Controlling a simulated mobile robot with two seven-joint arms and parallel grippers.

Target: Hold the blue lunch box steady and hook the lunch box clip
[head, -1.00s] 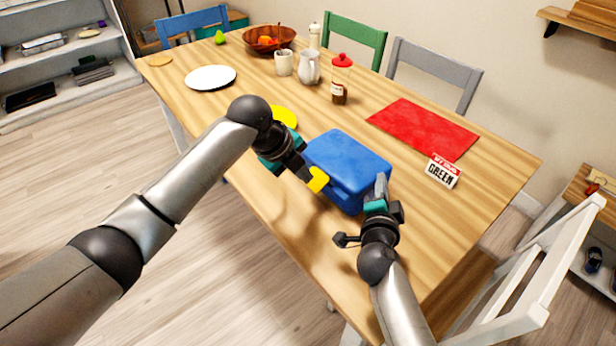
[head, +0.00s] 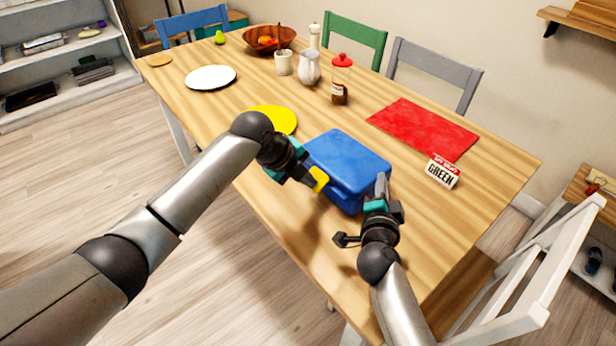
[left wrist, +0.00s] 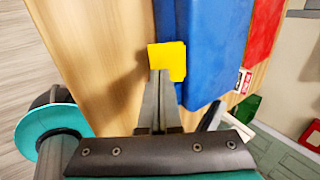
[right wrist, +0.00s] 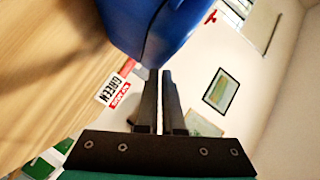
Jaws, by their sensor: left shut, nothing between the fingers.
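The blue lunch box (head: 348,160) stands closed on the wooden table near its front edge. Its yellow clip (head: 320,178) is on the front left side; it also shows in the left wrist view (left wrist: 167,60). My left gripper (head: 309,181) is shut and empty, its fingertips at the lower edge of the clip. Whether they press on it, and whether the clip is hooked, I cannot tell. My right gripper (head: 382,186) is upright at the box's right front corner. In the right wrist view its fingers (right wrist: 161,72) are nearly together, with the blue wall just beyond the tips.
A red mat (head: 424,129) and a small "GREEN" sign (head: 442,173) lie to the right of the box. A yellow plate (head: 273,119) is behind my left wrist. A sauce jar (head: 340,82) stands farther back. A white chair (head: 520,280) is at the front right.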

